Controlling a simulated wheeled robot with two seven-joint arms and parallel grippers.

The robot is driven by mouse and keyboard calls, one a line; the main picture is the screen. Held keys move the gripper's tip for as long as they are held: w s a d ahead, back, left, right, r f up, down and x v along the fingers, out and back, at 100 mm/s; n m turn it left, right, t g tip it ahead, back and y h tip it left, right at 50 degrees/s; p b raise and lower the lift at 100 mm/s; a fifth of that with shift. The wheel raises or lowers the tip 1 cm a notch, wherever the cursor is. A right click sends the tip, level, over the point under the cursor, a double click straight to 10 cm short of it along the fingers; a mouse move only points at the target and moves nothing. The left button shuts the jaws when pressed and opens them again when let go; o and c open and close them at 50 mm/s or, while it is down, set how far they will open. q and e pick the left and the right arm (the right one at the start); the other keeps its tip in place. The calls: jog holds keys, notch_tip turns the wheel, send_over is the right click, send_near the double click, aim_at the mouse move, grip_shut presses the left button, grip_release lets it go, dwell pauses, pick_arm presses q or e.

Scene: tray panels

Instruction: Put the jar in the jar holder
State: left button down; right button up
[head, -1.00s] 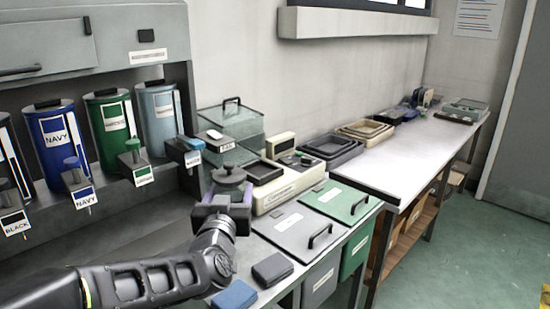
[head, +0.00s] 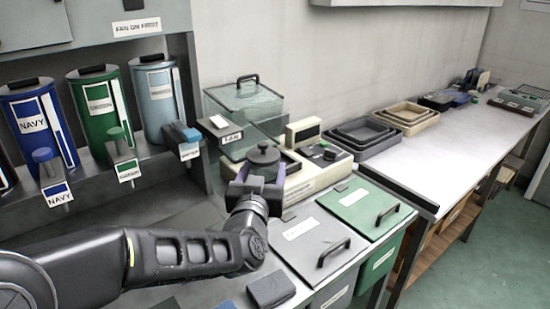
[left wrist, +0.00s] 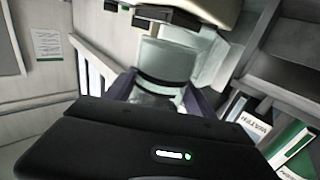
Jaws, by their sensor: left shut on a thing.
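My left gripper (head: 257,186) is shut on the jar, with a finger on each side of it. The jar's dark round lid with a knob (head: 264,154) shows above the fingers in the head view, and the jar looks about upright. Its pale, clear body (left wrist: 168,62) shows between the fingers in the left wrist view. The gripper holds it in front of the beige instrument (head: 318,172), over the bench. I cannot make out which part is the jar holder. My right gripper is not in view.
A clear lidded box (head: 243,100) stands behind the jar. Navy, green and light-blue canisters (head: 158,95) stand at left. Grey (head: 305,232) and green (head: 355,200) lidded bins are at right. A dark block (head: 270,290) lies in front. The far white bench (head: 450,150) has free room.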

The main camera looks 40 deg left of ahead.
pick_arm(q)
jog(key=shift+r+p+x, duration=0.2)
jog(key=shift+p+x, duration=0.4)
jog(key=shift+x, duration=0.6)
jog(key=p+x, duration=0.1)
jog(key=x, duration=1.3)
jog(key=shift+a, duration=0.1)
jog(key=shift+w, duration=0.15)
jog(key=f, duration=0.2)
jog(key=shift+w+a+f+p, duration=0.2)
jog(key=shift+w+f+p, duration=0.15)
jog(key=shift+f+p, duration=0.05)
jog(key=shift+f, duration=0.4)
jog(key=shift+f, duration=0.2)
jog(key=shift+c, duration=1.6)
grip_release()
